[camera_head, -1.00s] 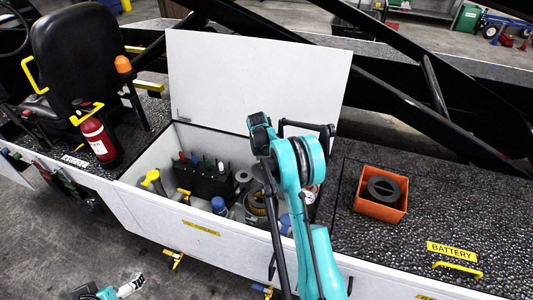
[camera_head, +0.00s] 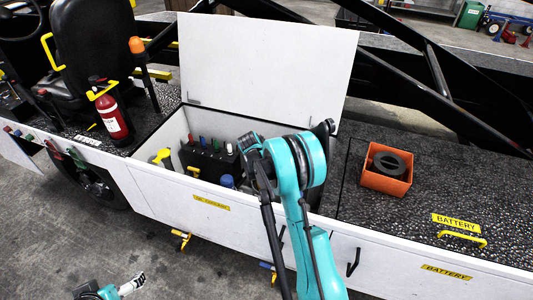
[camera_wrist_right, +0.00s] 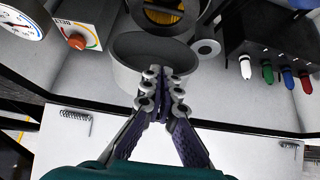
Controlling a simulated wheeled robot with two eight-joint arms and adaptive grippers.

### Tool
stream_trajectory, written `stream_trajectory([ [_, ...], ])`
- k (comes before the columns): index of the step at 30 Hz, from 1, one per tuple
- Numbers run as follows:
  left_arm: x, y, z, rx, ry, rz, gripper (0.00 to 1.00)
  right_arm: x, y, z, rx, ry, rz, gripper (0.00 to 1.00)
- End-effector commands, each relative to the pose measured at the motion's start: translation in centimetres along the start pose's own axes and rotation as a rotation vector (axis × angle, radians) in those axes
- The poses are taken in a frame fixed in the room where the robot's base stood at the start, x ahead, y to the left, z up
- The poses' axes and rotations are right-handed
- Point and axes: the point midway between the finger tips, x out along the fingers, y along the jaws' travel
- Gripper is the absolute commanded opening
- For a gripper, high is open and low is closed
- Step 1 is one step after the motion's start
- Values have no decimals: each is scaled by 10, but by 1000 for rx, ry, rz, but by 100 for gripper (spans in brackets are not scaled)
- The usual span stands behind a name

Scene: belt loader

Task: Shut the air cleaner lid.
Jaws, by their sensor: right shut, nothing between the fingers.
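The air cleaner shows in the right wrist view as a dark round housing with a tan pleated filter (camera_wrist_right: 163,14) inside. A grey round cup-like part, seemingly its lid (camera_wrist_right: 128,62), stands open and tilted beside the housing. My right gripper (camera_wrist_right: 163,72) is shut and empty, its fingertips overlapping the lid in the picture; I cannot tell whether they touch it. In the head view my right arm hides the air cleaner and the right fingertips. My left gripper (camera_head: 133,284) is low at the lower left, away from the compartment; its jaw state is unclear.
The white compartment cover (camera_head: 265,62) stands raised behind the compartment. A black block with coloured caps (camera_head: 207,160) is inside it. A gauge (camera_wrist_right: 20,24) and a red knob (camera_wrist_right: 77,41) sit near the air cleaner. An orange bin (camera_head: 386,182) stands on the deck.

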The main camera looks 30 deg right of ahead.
Motion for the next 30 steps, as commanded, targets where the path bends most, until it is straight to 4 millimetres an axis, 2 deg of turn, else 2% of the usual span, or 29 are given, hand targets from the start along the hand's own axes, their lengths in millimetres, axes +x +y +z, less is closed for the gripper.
stream_trajectory([
  [3, 7, 0, 5, 0, 0, 0, 100, 1, 0, 19, -2, 0, -1, 0],
  [9, 12, 0, 8, 0, 0, 0, 100, 1, 0, 35, -1, 0, 0, 0],
  [30, 12, 0, 8, 0, 0, 0, 100, 0, 0, 35, -1, 0, 0, 0],
])
